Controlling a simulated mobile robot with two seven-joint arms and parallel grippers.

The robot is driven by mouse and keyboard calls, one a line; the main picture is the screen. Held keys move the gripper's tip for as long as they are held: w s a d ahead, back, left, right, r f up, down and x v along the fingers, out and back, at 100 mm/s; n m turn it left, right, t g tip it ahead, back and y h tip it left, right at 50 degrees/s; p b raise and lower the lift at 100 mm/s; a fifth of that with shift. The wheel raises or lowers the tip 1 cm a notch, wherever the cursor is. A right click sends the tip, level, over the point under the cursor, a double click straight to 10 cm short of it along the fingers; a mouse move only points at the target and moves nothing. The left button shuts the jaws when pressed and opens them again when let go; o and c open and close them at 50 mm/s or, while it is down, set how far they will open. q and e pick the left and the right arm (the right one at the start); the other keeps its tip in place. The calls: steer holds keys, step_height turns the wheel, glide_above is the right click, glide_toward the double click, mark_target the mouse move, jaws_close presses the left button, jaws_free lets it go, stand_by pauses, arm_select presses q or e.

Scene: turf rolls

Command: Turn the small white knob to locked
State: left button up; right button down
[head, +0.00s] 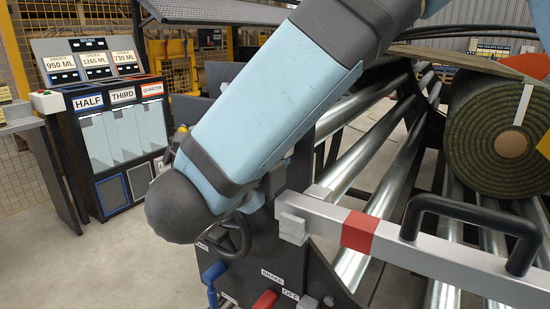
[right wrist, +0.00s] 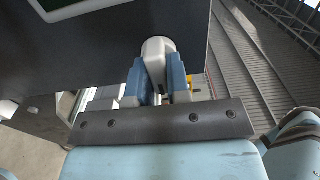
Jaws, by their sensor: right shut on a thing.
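In the right wrist view my right gripper (right wrist: 157,72) has its blue fingers closed around the small white knob (right wrist: 157,46). The knob's rounded white end shows between the fingers, against the edge of a dark panel (right wrist: 100,45). Its pointer or markings cannot be seen, so I cannot tell its setting. In the head view a large light-blue arm link of mine crosses the middle and hides the knob and the right gripper. My left gripper is in neither view.
A dark handwheel (head: 232,236), a blue lever (head: 213,272) and a red brake lever (head: 264,300) sit below my arm. A grey bar with a black handle (head: 470,212) crosses the right, before steel rollers and a turf roll (head: 475,140). A labelled bin stand (head: 120,92) stands left.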

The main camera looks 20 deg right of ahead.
stand_by(0.4)
steer(key=c, duration=1.1)
jaws_free()
